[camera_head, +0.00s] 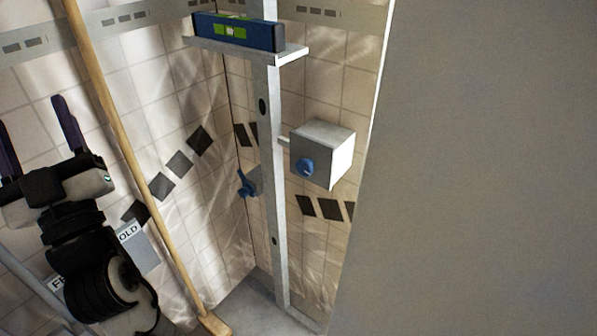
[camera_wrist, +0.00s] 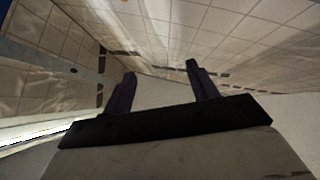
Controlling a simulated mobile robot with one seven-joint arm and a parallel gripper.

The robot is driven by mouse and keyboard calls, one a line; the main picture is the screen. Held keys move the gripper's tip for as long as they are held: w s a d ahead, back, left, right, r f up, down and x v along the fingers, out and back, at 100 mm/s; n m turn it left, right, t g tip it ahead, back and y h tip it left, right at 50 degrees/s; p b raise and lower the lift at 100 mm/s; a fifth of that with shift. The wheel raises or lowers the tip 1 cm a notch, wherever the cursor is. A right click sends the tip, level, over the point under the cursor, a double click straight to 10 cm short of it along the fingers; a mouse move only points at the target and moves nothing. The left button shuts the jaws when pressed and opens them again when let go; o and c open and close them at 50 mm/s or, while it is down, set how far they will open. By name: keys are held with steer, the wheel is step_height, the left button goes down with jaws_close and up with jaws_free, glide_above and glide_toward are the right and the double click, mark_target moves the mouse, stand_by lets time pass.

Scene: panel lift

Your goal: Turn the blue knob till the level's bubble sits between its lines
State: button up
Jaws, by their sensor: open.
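The blue knob (camera_head: 306,167) is on the front of a grey box (camera_head: 331,150) fixed beside an upright metal post (camera_head: 271,150). A blue spirit level (camera_head: 238,32) lies on a shelf (camera_head: 292,54) near the top of the post. Its green vial (camera_head: 231,31) shows, but the bubble is too small to place against its lines. My gripper (camera_head: 32,130) is at the left, well apart from the knob, with its fingers pointing up. It is open and empty; both fingers also show in the wrist view (camera_wrist: 160,88).
A long wooden pole (camera_head: 128,145) leans between my gripper and the post. A second blue handle (camera_head: 247,184) is left of the post. A sign (camera_head: 138,246) reading "OLD" in part is behind my arm. A large grey panel (camera_head: 480,180) fills the right side.

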steer(key=w+d+f+m+h+b, duration=0.1)
steer(key=w+d+f+m+h, duration=0.6)
steer(key=w+f+h, duration=0.55)
steer(key=m+g+h+b, duration=0.2)
steer(key=m+g+h, duration=0.65)
steer(key=h, duration=0.65)
glide_toward(303, 170)
steer(key=shift+m+t+y, duration=0.25)
steer(key=shift+m+t, duration=0.3)
steer(key=shift+t, duration=0.1)
steer(key=p+x, duration=0.1)
steer(key=x, duration=0.2)
steer(key=p+x, duration=0.1)
steer(key=x, duration=0.2)
steer(key=p+x, duration=0.1)
steer(key=x, duration=0.2)
steer(key=shift+d+f, duration=0.25)
steer(key=shift+d, duration=0.05)
steer(key=shift+s, duration=0.1)
steer(key=c, duration=0.9)
steer(key=n+p, duration=0.1)
steer(key=n, duration=0.2)
steer(key=shift+r+p, duration=0.15)
steer(key=shift+p, duration=0.15)
steer(key=shift+n+p, duration=0.4)
steer(key=shift+n, duration=0.7)
